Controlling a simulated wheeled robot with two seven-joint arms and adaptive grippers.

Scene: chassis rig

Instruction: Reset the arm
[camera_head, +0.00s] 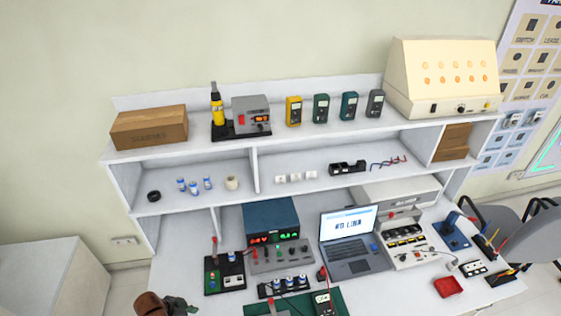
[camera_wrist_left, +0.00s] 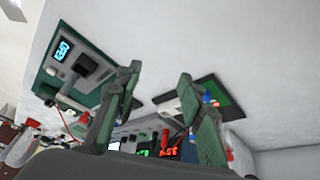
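My left gripper shows in the left wrist view (camera_wrist_left: 160,74) with its two dark green-grey fingers apart and nothing between them. In the head view a brown and dark green-grey piece at the bottom left edge appears to be part of my left arm and gripper (camera_head: 178,306), in front of the white workbench (camera_head: 180,260). Its fingers are too small and cut off there to read. It is apart from the things on the bench. My right arm and gripper are in neither view.
Shelves stand behind. A white cabinet (camera_head: 55,275) is at left, a grey chair (camera_head: 535,235) at right.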

